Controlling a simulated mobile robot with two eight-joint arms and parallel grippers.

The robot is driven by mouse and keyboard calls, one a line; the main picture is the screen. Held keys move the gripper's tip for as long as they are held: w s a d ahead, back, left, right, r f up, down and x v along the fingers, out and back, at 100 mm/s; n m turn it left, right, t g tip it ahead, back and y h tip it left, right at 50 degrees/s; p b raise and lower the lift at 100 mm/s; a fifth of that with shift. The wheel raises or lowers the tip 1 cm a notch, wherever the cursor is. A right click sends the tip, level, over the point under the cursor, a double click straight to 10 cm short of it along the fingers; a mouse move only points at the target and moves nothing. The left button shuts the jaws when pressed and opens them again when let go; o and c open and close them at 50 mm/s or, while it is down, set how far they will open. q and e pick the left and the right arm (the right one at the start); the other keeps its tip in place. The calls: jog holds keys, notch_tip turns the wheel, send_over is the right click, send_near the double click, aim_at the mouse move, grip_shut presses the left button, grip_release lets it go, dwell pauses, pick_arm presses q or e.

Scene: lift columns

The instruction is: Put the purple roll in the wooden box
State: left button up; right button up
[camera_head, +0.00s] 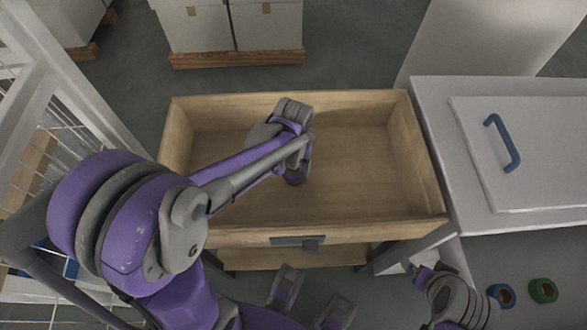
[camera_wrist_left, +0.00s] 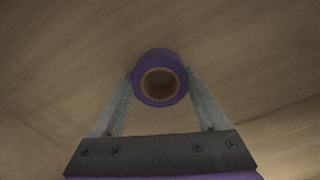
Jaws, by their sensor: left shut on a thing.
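The purple roll (camera_head: 294,179) is a short ring with a brown core. It shows clearly in the left wrist view (camera_wrist_left: 160,58), held between the two finger tips. My left gripper (camera_wrist_left: 160,82) is shut on it, with one finger on each side. In the head view my left gripper (camera_head: 298,168) is over the inside of the wooden box (camera_head: 372,160), near its middle. The box is open on top and its visible floor is bare. Whether the roll touches the floor I cannot tell. My right gripper (camera_head: 421,272) is partly visible at the lower right; its fingers are unclear.
A blue roll (camera_head: 502,295) and a green roll (camera_head: 543,290) lie on a grey surface at the lower right. A white cabinet with a blue handle (camera_head: 502,143) stands right of the box. White cartons (camera_head: 240,25) stand behind. A white rack (camera_head: 95,110) is on the left.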

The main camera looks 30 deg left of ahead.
pick_arm(q)
jog(key=shift+f, duration=0.4)
jog(key=shift+f, duration=0.15)
jog(key=o, duration=1.3)
